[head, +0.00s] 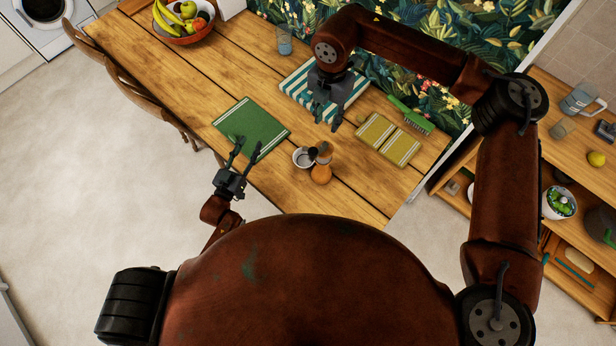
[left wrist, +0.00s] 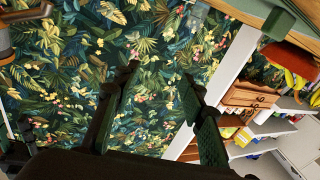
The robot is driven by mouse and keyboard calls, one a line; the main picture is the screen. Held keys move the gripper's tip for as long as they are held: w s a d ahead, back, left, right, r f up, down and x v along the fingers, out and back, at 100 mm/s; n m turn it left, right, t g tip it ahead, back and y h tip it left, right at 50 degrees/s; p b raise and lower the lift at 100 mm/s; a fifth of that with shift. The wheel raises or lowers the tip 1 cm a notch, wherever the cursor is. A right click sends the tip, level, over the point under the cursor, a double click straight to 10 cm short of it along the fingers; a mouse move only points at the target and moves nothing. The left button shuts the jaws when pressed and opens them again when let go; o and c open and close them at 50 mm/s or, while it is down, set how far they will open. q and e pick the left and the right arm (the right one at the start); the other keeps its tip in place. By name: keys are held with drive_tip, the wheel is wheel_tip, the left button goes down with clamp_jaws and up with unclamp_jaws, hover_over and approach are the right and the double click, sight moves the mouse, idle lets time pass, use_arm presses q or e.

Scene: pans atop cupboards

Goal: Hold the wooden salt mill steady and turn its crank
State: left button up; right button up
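The wooden salt mill (head: 321,173) stands near the table's front edge in the head view, seen from above. Its dark top and what looks like its crank (head: 318,152) are small and hard to make out. My left gripper (head: 244,149) is open and empty, left of the mill and apart from it, over the table's front edge by a green cloth. Its spread fingers also show in the left wrist view (left wrist: 165,95), with nothing between them. My right gripper (head: 326,120) appears open and empty, above the table beyond the mill, pointing down.
A small white cup (head: 303,158) stands directly left of the mill. The green cloth (head: 252,127), a striped cloth (head: 300,84), yellow cloths (head: 388,139) and a green brush (head: 411,115) lie around. A fruit bowl (head: 190,36) and a glass (head: 284,42) stand farther back.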

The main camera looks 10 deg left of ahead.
sight(319, 167)
use_arm(q)
drive_tip(key=s+d+m+g+h, duration=0.1)
drive_tip(key=s+d, duration=0.1)
drive_tip(key=d, duration=0.5)
drive_tip(key=s+d+f+m+g+h, duration=0.1)
drive_tip(key=s+d+m+h, duration=0.1)
drive_tip(key=d, duration=0.5)
drive_tip(key=s+d+f+m+g+h, duration=0.1)
drive_tip(key=s+d, duration=0.3)
drive_tip(key=d, duration=0.4)
drive_tip(key=shift+s+m+h, duration=0.25)
drive_tip(key=shift+m+h, duration=0.05)
drive_tip(key=shift+h, duration=0.1)
drive_tip(key=x, duration=0.7)
drive_tip(key=shift+w+d+f, duration=0.1)
drive_tip(key=shift+f, duration=0.1)
clamp_jaws()
